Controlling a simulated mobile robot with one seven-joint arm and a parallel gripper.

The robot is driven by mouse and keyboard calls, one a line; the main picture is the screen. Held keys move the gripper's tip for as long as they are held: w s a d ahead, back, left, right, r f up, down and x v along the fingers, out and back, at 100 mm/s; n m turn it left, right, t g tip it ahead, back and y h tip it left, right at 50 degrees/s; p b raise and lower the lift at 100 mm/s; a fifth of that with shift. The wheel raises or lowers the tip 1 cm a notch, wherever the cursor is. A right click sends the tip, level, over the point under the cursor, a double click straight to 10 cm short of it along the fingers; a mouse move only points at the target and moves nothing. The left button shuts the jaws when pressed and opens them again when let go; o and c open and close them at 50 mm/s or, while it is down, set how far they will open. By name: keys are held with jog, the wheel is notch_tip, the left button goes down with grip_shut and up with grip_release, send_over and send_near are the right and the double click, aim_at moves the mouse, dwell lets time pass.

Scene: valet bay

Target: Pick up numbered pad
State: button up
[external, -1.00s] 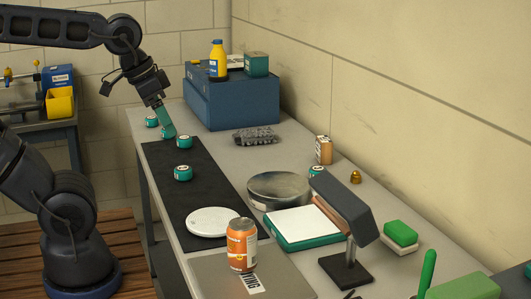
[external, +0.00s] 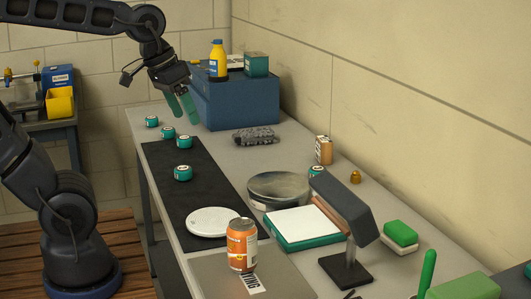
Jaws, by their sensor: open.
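A flat white-topped pad with a teal edge (external: 304,227) lies on the grey bench, right of the middle. It is the only thing that looks like the pad, but I can read no number on it. The stem of a dark lamp-like stand is in front of its right corner. My gripper (external: 181,107) has teal fingers, open and empty. It hangs above the far end of the bench, left of the blue box and well apart from the pad.
Several small teal tins, one of them (external: 183,173) on the black mat (external: 195,195), stand below my gripper. A round metal dish (external: 277,188), white disc (external: 213,221), orange can (external: 241,246) and dark stand (external: 346,270) surround the pad. A blue box (external: 240,104) stands at the back.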

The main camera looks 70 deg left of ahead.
jog(key=w+a+f+n+h, duration=0.1)
jog(key=w+a+n, duration=0.25)
jog(key=w, duration=0.45)
jog(key=w+a+f+n+g, duration=0.1)
jog(key=w+a+n, duration=0.2)
jog(key=w+n, duration=0.35)
jog(key=w+a+f+n+h, duration=0.1)
jog(key=w+a+n, duration=0.15)
jog(key=w, duration=0.75)
jog(key=w+a+f+n+h, duration=0.1)
jog(key=w+a+f+n, duration=1.1)
jog(key=w+a+f, duration=0.55)
jog(key=shift+m, duration=0.25)
jog(key=x, duration=0.7)
jog(key=s+x, duration=0.1)
jog(key=x, duration=0.2)
jog(key=shift+d+f, duration=0.25)
jog(key=shift+d, duration=0.1)
jog(key=c, duration=1.1)
jog(key=shift+o, duration=0.2)
jog(key=shift+r, duration=0.1)
